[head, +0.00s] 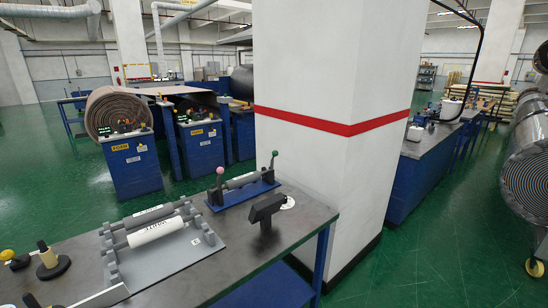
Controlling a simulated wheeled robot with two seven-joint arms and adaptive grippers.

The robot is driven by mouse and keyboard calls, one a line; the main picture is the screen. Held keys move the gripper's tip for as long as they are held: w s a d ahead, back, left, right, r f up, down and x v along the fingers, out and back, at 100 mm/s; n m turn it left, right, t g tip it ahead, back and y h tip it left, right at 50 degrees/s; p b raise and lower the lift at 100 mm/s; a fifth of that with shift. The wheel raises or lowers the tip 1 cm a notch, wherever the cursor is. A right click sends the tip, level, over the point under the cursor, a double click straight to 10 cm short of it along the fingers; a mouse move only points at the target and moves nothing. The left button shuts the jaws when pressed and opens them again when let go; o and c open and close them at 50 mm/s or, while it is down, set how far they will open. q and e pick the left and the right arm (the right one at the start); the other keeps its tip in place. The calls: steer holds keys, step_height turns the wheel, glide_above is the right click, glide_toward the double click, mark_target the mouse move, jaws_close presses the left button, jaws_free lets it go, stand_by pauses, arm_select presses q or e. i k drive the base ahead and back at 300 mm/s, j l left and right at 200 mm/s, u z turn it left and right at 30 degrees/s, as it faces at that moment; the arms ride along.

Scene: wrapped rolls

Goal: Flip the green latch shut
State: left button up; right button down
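The green latch (274,155) is a lever with a green knob at the right end of a blue fixture (238,193) on the workbench. The lever stands up, leaning slightly. A second lever with a pink-red knob (220,172) stands up at the left end. A grey roll (241,180) lies between the two levers. Whether either latch is engaged is too small to tell. Neither of my grippers is in view.
On the grey workbench (300,222), a black scanner-like device (265,209) stands in front of the fixture. A grey rack (190,250) holds a white wrapped roll (156,232) to the left. A white pillar (340,130) rises behind the bench.

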mark_target(275, 153)
steer(key=i+l+u, duration=0.25)
steer(key=l, duration=0.25)
steer(key=l+u, duration=0.2)
steer(key=l, duration=0.3)
steer(key=i+l+u, duration=0.25)
steer(key=l, duration=0.3)
steer(key=k+j, duration=0.05)
steer(key=k, duration=0.05)
